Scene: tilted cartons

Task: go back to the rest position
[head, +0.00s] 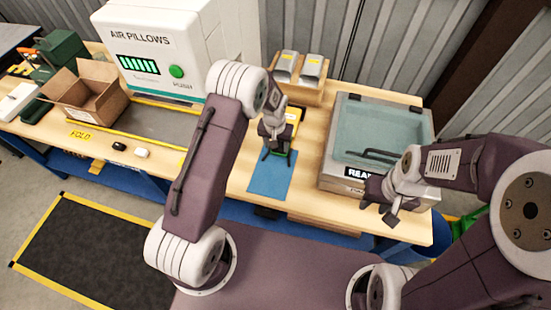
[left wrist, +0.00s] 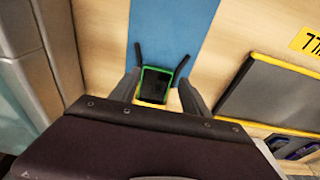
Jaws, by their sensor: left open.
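My left gripper (head: 277,153) is open above the blue mat (head: 270,182) on the bench. In the left wrist view its two fingertips (left wrist: 160,58) stand apart on either side of a green-rimmed device with a dark face (left wrist: 154,86). I cannot tell whether they touch it. In the head view the gripper mostly hides this device. My right gripper (head: 378,202) has its fingers apart and nothing between them. It is in front of the clear-lidded box (head: 345,172), near the bench's front edge.
The air pillow machine (head: 160,50) stands at the back left, with an open carton (head: 90,95) beside it. A wooden stand (head: 305,92) with two grey units is behind the left gripper. A computer mouse (head: 119,146) and a small white item (head: 141,153) lie at the front left.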

